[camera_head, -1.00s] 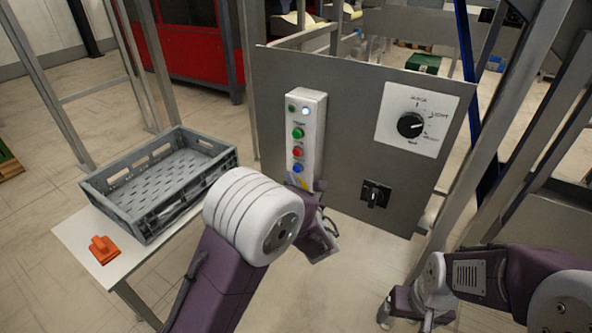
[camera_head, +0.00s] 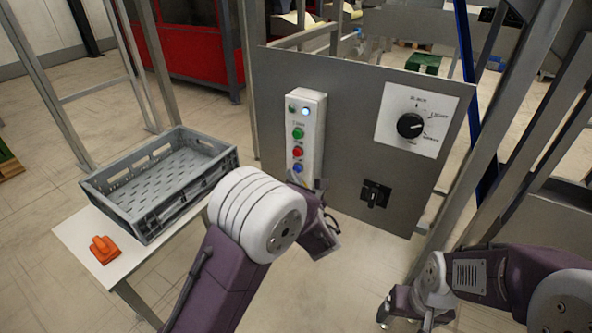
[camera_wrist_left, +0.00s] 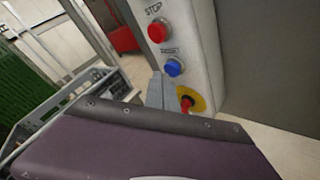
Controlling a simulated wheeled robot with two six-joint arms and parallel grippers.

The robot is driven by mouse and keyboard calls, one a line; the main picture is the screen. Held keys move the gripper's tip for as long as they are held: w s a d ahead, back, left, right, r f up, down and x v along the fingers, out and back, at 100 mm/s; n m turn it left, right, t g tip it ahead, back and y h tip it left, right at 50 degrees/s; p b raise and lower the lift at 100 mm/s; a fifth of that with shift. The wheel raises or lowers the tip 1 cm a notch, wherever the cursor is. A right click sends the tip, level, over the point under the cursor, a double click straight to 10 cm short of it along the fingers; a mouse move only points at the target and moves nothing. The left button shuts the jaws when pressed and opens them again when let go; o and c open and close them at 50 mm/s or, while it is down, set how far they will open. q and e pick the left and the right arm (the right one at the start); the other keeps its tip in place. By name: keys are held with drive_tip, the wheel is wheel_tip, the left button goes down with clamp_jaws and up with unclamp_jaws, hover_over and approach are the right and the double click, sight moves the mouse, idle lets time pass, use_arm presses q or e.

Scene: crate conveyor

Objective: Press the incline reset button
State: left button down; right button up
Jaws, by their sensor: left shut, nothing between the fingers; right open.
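A white control box (camera_head: 308,118) stands on a grey panel. It carries a green button (camera_head: 298,133), a red button (camera_head: 298,152) and a blue button (camera_head: 298,168). In the left wrist view the red button (camera_wrist_left: 158,30) is labelled STOP; the label above the blue button (camera_wrist_left: 174,67) is too small to read surely. My left gripper (camera_wrist_left: 161,88) is shut and empty, its grey fingertips just below the blue button; I cannot tell whether they touch it. In the head view my left gripper (camera_head: 297,180) is partly hidden by my arm. My right gripper (camera_head: 405,312) is open, low on the right.
A red emergency knob (camera_wrist_left: 187,104) on a yellow plate sits just below the blue button. The grey panel (camera_head: 345,140) also has a rotary dial (camera_head: 411,125) and a black switch (camera_head: 374,194). A grey crate (camera_head: 160,180) and an orange object (camera_head: 104,250) rest on a table at left.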

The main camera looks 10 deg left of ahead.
use_arm(q)
drive_tip(key=shift+w+d, duration=0.15)
drive_tip(key=shift+w, duration=0.25)
idle(0.3)
drive_tip(key=shift+s, duration=0.1)
drive_tip(key=shift+s+a, duration=0.3)
drive_tip(key=shift+s, duration=0.4)
drive_tip(key=s, duration=0.1)
drive_tip(key=s+a, duration=0.1)
drive_tip(key=s, duration=0.2)
drive_tip(key=shift+s+a+b, duration=0.3)
drive_tip(key=shift+s+a, duration=0.05)
idle(0.6)
